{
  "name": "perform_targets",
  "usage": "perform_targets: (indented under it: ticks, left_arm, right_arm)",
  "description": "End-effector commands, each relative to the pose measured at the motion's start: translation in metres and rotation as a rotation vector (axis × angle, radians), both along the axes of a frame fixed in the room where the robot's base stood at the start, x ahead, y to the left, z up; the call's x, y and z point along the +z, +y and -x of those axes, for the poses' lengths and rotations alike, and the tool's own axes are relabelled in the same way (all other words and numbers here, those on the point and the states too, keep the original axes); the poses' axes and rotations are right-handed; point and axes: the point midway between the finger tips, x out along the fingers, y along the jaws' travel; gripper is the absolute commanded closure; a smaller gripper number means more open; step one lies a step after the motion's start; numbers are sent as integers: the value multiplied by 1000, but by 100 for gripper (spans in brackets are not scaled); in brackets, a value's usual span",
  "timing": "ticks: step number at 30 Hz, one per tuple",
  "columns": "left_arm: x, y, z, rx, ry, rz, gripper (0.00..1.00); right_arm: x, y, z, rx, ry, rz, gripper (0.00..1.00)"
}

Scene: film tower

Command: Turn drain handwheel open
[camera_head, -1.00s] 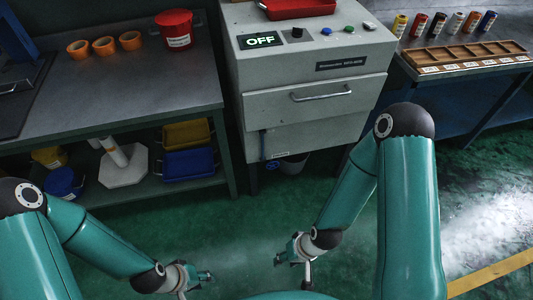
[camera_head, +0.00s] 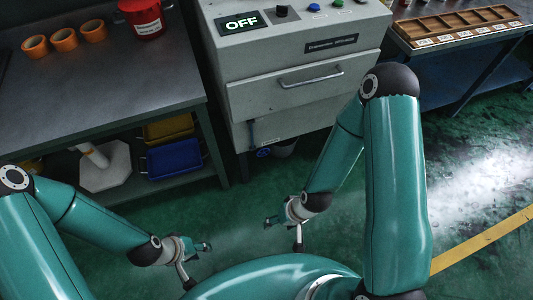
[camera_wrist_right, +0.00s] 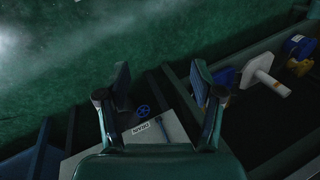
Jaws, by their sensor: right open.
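The blue drain handwheel (camera_head: 264,153) sits low at the front of the grey cabinet (camera_head: 290,125), below its drawer. In the right wrist view the handwheel (camera_wrist_right: 143,110) shows between my spread fingers, further off and untouched, beside a white DRAIN label (camera_wrist_right: 141,127). My right gripper (camera_head: 270,221) is open and empty, in front of and below the wheel in the head view. The right wrist view shows its two fingers (camera_wrist_right: 160,85) wide apart. My left gripper (camera_head: 207,247) is low at the left, away from the wheel; its finger opening is too small to judge.
A bench with orange rings (camera_head: 65,39) and a red tub (camera_head: 142,17) stands left. Its lower shelf holds a blue bin (camera_head: 174,159). A table with a wooden tray (camera_head: 455,27) is right. Green floor in front is clear.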

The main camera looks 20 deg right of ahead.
Motion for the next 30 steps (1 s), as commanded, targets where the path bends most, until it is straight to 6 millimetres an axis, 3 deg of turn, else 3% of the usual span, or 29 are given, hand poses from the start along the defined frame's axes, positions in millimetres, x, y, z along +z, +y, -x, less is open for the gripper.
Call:
perform_targets:
  ticks: [3,5,12,18,24,30]
  left_arm:
    - [-30,0,0,0,0,0,60]
    - [-49,0,0,0,0,0,60]
    - [-145,0,0,0,1,0,60]
    - [-226,0,0,0,0,0,60]
    - [-304,0,0,0,0,0,60]
    - [-357,0,0,0,0,0,60]
  right_arm:
    - [-39,7,-22,-122,-35,0,12]
    - [-64,6,-40,-219,-63,-5,12]
    - [-180,-7,-140,-792,-245,-137,12]
    - [-258,-24,-213,-1267,-409,-425,12]
    - [-318,-41,-262,-1625,-528,-863,12]
    - [-350,-54,-281,-1790,-569,-1306,12]
